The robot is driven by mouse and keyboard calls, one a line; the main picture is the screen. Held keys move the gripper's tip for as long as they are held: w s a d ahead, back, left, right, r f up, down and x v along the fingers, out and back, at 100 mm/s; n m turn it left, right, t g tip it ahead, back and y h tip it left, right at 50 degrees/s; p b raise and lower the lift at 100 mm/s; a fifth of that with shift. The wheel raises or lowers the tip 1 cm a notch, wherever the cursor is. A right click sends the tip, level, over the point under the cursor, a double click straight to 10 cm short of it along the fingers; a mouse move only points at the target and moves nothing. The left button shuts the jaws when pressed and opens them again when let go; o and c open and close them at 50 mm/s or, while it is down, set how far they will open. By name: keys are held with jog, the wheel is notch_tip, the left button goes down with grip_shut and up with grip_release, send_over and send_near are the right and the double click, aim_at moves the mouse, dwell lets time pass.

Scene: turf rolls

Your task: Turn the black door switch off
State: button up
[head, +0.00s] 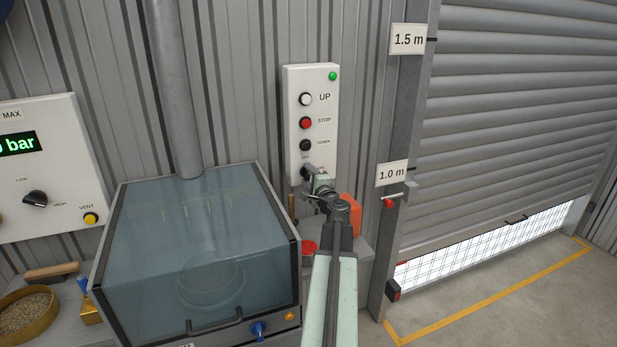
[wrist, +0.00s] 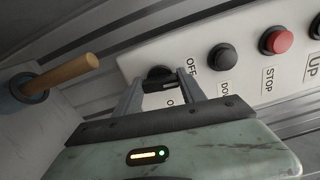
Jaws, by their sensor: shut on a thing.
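The black door switch (wrist: 158,73) is a rotary knob at the bottom of the white control panel (head: 314,95). In the wrist view an "OFF" label and a partly hidden label beginning with "O" stand beside it. My gripper (wrist: 160,86) is shut on the knob's handle, with one finger on either side. In the head view my gripper (head: 311,172) reaches the lower end of the panel and hides most of the switch. Which label the knob points to I cannot tell.
Above the switch are a black DOWN button (head: 306,145), a red STOP button (head: 305,123), a white UP button (head: 306,99) and a green lamp (head: 333,76). A glass-fronted cabinet (head: 200,240) stands left of my arm. The roller door (head: 520,110) is partly raised at right.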

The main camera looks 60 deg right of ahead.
jog(key=shift+n, duration=0.6)
jog(key=o, duration=1.4)
jog(key=shift+c, duration=0.2)
jog(key=v, duration=0.8)
jog(key=shift+w, duration=0.1)
